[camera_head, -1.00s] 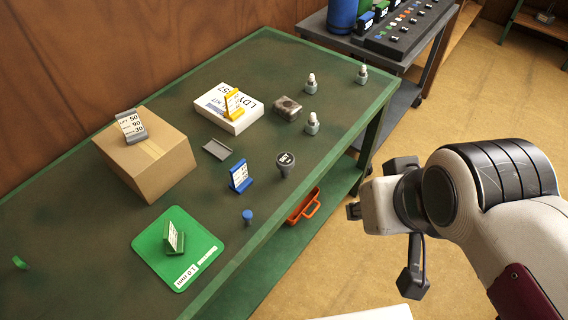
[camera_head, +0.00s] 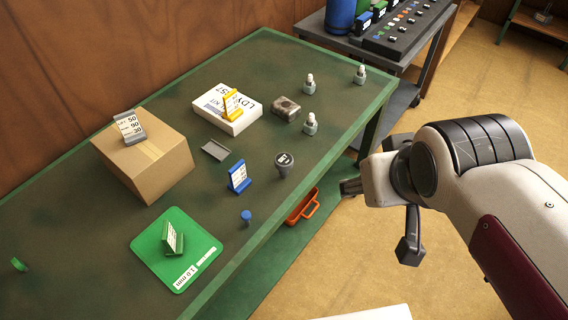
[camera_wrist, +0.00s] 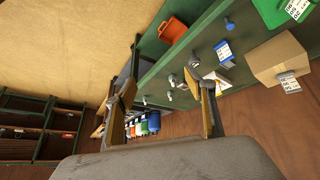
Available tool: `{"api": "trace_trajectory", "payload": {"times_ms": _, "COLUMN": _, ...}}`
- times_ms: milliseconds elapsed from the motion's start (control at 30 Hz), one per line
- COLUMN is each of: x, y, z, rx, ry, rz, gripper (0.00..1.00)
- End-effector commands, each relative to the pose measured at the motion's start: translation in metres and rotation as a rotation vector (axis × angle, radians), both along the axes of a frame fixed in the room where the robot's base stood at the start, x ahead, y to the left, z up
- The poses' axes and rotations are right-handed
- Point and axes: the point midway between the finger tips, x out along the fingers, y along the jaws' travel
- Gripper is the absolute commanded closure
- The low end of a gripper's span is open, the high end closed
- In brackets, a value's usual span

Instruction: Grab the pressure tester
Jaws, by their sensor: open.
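A dark gauge-like piece with a round, lettered black top (camera_head: 285,162), which looks like the pressure tester, stands upright near the front edge of the green bench (camera_head: 90,205). In the wrist view it seems to be the small grey piece (camera_wrist: 194,62) by the right fingertip. My gripper (camera_wrist: 160,85) is open and empty, its two fingers spread wide. In the head view the gripper is to the right of the bench, beyond its edge, clear of the tester; its fingers are partly hidden there.
Near the tester are a blue sign (camera_head: 239,176), a blue-capped piece (camera_head: 246,217) and several small bottles (camera_head: 310,123). A white box (camera_head: 226,108), a cardboard box (camera_head: 145,158) and a green mat (camera_head: 176,248) lie farther left. An orange tray (camera_head: 301,208) sits on the lower shelf.

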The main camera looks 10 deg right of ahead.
Motion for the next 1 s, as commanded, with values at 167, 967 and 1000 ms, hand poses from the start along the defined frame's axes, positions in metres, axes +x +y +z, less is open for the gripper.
{"api": "trace_trajectory", "payload": {"times_ms": 167, "x": 0.041, "y": -0.020, "z": 0.002, "rx": -0.070, "ry": -0.049, "rz": 0.004, "gripper": 0.45}}
{"api": "trace_trajectory", "payload": {"times_ms": 967, "x": 0.211, "y": -0.071, "z": -0.017, "rx": -0.291, "ry": -0.275, "rz": 0.207, "gripper": 0.45}}
{"api": "trace_trajectory", "payload": {"times_ms": 1000, "x": 0.219, "y": -0.072, "z": -0.019, "rx": -0.295, "ry": -0.285, "rz": 0.224, "gripper": 0.45}}
